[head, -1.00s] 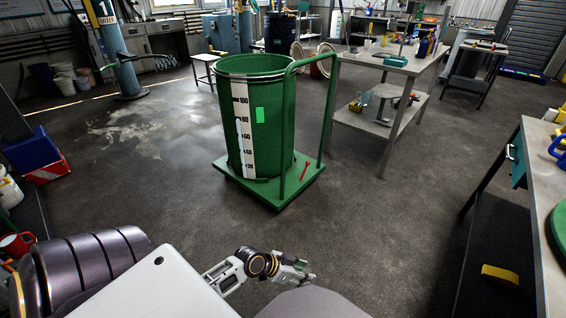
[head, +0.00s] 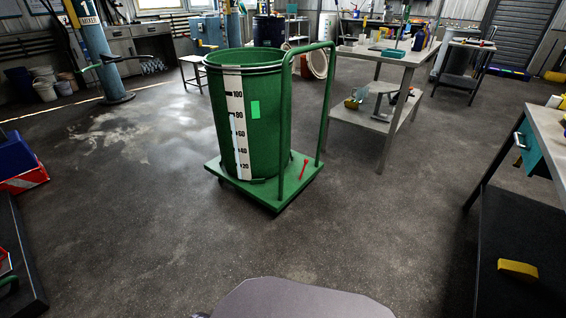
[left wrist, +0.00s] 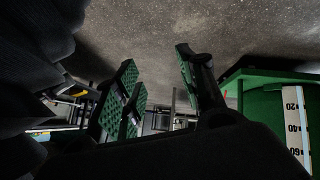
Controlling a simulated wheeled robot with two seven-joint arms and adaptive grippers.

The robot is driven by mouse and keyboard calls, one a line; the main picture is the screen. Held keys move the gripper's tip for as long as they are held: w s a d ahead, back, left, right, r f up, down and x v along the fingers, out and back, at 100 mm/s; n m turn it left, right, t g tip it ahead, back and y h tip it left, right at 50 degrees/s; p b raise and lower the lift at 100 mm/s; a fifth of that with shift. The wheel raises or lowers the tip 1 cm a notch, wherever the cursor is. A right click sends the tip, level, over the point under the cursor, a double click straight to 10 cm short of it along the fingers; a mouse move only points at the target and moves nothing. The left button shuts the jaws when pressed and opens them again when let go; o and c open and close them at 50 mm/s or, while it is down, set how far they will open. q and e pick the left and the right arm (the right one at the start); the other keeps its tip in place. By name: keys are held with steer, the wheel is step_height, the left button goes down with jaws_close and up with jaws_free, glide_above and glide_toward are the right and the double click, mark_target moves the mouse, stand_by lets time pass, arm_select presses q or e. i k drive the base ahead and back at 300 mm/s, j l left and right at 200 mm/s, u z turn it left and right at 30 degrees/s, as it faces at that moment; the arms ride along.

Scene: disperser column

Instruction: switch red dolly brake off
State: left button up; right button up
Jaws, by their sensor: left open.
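The green dolly (head: 233,179) stands on the floor in the middle of the head view. It carries a tall green drum (head: 270,125) with a white number scale. The red brake lever (head: 304,169) is a short tilted bar on the dolly's right side, by the handle's foot. In the left wrist view, my left gripper (left wrist: 157,65) is open and empty, with green-padded fingers apart. The dolly (left wrist: 275,76) and drum (left wrist: 262,112) show upside down at its right. A small red spot, perhaps the lever, shows beside the right finger. My right gripper is not in view.
The dolly's green push handle (head: 328,90) rises on its right. A grey workbench (head: 385,124) stands behind it to the right. A dark-shelved bench (head: 515,245) with a yellow block (head: 518,268) is at the right edge. The floor in front of the dolly is clear.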

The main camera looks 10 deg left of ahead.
mark_target(306, 161)
steer(key=u, duration=0.15)
steer(key=i+l+u, duration=0.2)
steer(key=i+l, duration=0.15)
steer(key=i, duration=0.3)
steer(key=i+l+u, duration=0.2)
steer(key=i+l, duration=0.25)
steer(key=i, duration=0.15)
